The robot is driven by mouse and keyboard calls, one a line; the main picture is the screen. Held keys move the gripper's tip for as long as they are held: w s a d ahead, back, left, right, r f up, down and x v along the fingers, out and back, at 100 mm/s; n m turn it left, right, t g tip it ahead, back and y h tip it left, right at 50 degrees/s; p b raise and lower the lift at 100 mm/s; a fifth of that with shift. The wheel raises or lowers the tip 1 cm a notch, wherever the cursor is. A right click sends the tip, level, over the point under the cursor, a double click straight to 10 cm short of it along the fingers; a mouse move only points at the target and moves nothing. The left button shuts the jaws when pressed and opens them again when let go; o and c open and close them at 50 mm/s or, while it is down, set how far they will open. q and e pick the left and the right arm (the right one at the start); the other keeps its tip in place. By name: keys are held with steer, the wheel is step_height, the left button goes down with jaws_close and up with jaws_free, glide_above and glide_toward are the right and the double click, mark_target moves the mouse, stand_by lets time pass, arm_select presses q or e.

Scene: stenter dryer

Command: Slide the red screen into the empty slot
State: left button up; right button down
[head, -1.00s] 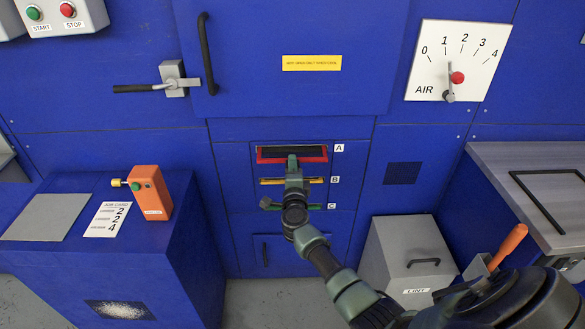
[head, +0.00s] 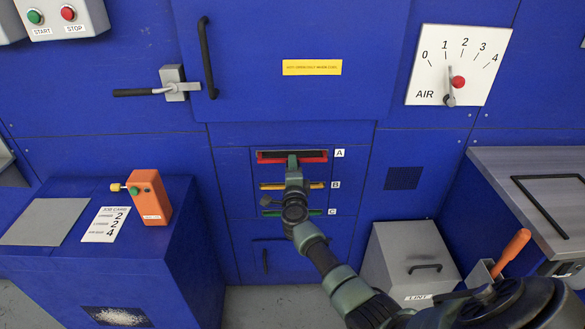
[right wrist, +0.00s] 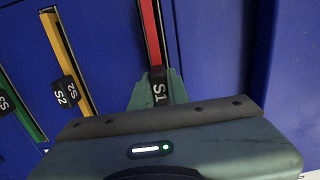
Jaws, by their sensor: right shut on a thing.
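The red screen (head: 312,160) sits in slot A, the top slot of the blue machine front, with its red front edge showing below a dark strip. In the right wrist view the red screen (right wrist: 150,30) carries a black handle tab marked S1 (right wrist: 158,90). My right gripper (head: 292,162) is at the middle of the red edge. In the right wrist view the gripper (right wrist: 158,86) is shut on the S1 tab. The gripper hides part of the screen's front. My left gripper is not in view.
Below are the yellow screen (head: 270,187) in slot B and the green screen (head: 315,212) in slot C. A grey lint bin (head: 395,260) stands below right. A blue stand with an orange device (head: 149,197) is at left.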

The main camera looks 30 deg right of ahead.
steer(key=shift+b+x, duration=0.8)
steer(key=shift+x, duration=0.8)
steer(key=c, duration=1.3)
jaws_free()
steer(key=shift+s+r, duration=0.1)
steer(key=shift+r, duration=0.1)
steer(key=shift+f, duration=0.2)
steer(key=shift+s+a+p, duration=0.25)
steer(key=shift+p, duration=0.05)
steer(key=p+v, duration=0.2)
steer(key=v, duration=0.5)
